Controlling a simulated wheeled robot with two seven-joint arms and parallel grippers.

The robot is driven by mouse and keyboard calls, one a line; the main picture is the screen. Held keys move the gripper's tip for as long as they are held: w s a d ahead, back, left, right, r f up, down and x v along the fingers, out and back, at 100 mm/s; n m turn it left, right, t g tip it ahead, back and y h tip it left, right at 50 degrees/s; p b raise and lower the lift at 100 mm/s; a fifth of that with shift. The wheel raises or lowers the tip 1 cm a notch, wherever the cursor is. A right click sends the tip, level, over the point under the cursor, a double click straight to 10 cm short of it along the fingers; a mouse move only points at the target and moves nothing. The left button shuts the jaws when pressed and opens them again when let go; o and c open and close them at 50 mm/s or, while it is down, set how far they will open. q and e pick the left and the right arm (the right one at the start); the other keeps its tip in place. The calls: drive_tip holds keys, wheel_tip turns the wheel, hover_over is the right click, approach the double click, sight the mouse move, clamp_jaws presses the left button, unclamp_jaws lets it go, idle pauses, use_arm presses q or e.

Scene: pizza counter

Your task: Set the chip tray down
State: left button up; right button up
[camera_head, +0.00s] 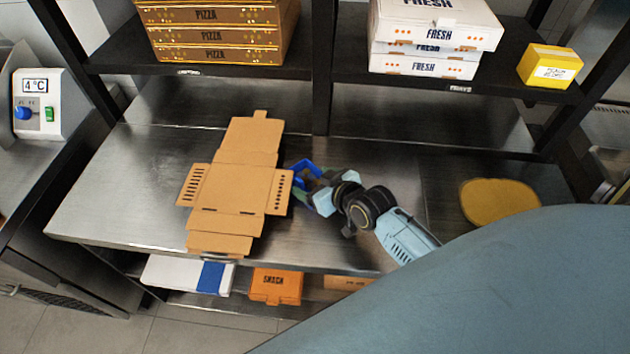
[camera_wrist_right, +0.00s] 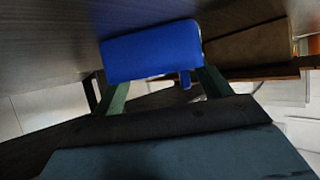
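The chip tray, a small blue thing (camera_head: 303,167), is at the end of my right gripper (camera_head: 315,187), just right of the flat cardboard box blank on the steel counter. In the right wrist view, its blue face (camera_wrist_right: 152,52) sits between the two green fingers, which appear to touch its sides. The gripper looks shut on it. The tray is low over the counter; I cannot tell whether it touches the surface. The gripper partly hides the tray. My left gripper is not in view.
The unfolded cardboard blank (camera_head: 238,185) lies just left of the tray. The steel counter (camera_head: 120,185) is bare further left. A round tan disc (camera_head: 498,200) lies at the right. Pizza boxes (camera_head: 215,35), white boxes (camera_head: 425,45) and a yellow box (camera_head: 550,66) stand on the shelf above.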

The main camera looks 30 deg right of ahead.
drive_tip(key=o, duration=0.3)
drive_tip(key=shift+s, duration=0.1)
drive_tip(key=shift+r, duration=0.1)
